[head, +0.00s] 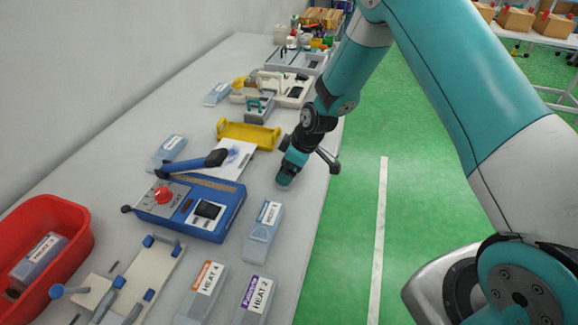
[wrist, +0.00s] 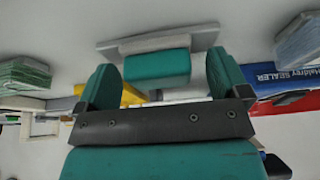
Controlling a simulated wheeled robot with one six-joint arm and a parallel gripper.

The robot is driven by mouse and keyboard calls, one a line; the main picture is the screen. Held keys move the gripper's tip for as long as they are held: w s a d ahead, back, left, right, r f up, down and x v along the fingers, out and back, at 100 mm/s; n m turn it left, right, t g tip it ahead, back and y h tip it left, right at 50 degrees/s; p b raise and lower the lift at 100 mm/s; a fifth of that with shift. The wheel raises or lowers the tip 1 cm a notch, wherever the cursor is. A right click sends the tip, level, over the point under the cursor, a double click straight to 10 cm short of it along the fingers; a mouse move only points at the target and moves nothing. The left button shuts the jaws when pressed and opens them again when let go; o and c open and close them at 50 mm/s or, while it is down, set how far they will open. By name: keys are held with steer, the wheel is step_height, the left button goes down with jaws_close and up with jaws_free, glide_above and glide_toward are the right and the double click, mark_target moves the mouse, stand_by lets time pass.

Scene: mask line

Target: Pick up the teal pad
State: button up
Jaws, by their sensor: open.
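A teal pad (wrist: 157,67) shows in the wrist view as a block against a pale grey plate (wrist: 160,40). It lies between and slightly beyond the two teal fingers of my gripper (wrist: 165,80). A gap shows on each side of it, so the fingers are open and not clamped on it. In the head view my gripper (head: 297,165) points down near the right edge of the table, right of the yellow tray (head: 248,135). I cannot make out the pad apart from the teal fingers there.
The blue sealer (head: 190,208) with a red button and raised lever stands left of my gripper. A clear HEAT 3 box (head: 263,232) is nearer the front. A red bin (head: 83,232) is at the left. Grey devices (head: 285,88) stand farther back. Green floor (head: 355,215) is clear at the right.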

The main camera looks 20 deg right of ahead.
steer(key=c, duration=1)
step_height(320, 180, up, 20)
steer(key=b, duration=0.2)
steer(key=shift+b, duration=0.3)
